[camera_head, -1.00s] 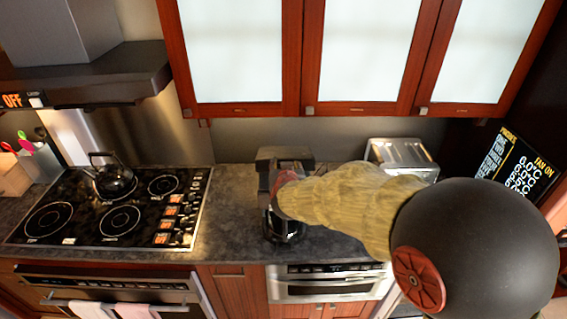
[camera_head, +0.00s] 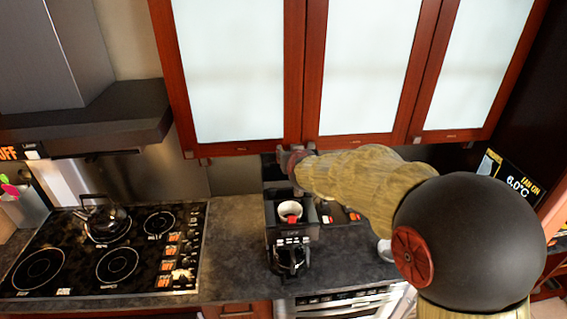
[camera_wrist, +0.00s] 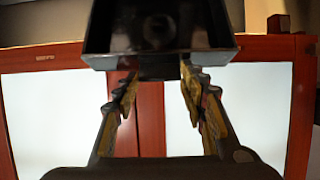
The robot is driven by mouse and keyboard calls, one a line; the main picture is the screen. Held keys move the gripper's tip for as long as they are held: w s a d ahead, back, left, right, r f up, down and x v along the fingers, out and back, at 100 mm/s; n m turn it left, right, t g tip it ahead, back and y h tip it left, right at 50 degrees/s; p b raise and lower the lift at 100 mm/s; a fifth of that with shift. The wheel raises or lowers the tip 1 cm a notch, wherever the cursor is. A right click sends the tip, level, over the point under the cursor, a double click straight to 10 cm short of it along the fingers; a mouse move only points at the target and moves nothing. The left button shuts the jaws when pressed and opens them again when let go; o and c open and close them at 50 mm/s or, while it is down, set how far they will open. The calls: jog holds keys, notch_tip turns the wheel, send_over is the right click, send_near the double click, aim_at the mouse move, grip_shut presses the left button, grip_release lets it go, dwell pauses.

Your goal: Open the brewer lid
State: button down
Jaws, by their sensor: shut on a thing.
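The black brewer (camera_head: 290,236) stands on the dark counter in the middle of the head view. Its top is open and a pale round cup (camera_head: 289,209) with something red in it shows inside. The dark lid (camera_head: 273,174) stands raised at the back of the brewer. In the wrist view a black box-like part, seemingly the lid (camera_wrist: 160,35), fills the top of the picture. My gripper (camera_wrist: 159,73) has its fingertips on either side of a small dark tab of it and is shut on it. In the head view my arm hides most of the gripper.
Cabinets with pale panels (camera_head: 370,70) hang close above the brewer and my arm. A black stove (camera_head: 70,265) with a kettle (camera_head: 100,217) is to the left. A range hood (camera_head: 90,118) hangs over it. The counter (camera_head: 232,240) between stove and brewer is clear.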

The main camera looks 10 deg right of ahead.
jog(key=shift+w+r+p, duration=0.25)
jog(key=shift+w, duration=0.35)
jog(key=shift+w+r+p, duration=0.2)
jog(key=shift+w+r, duration=0.05)
jog(key=shift+w, duration=0.3)
jog(key=c, duration=1)
grip_release()
jog(key=shift+f, duration=0.15)
jog(key=v, duration=1.2)
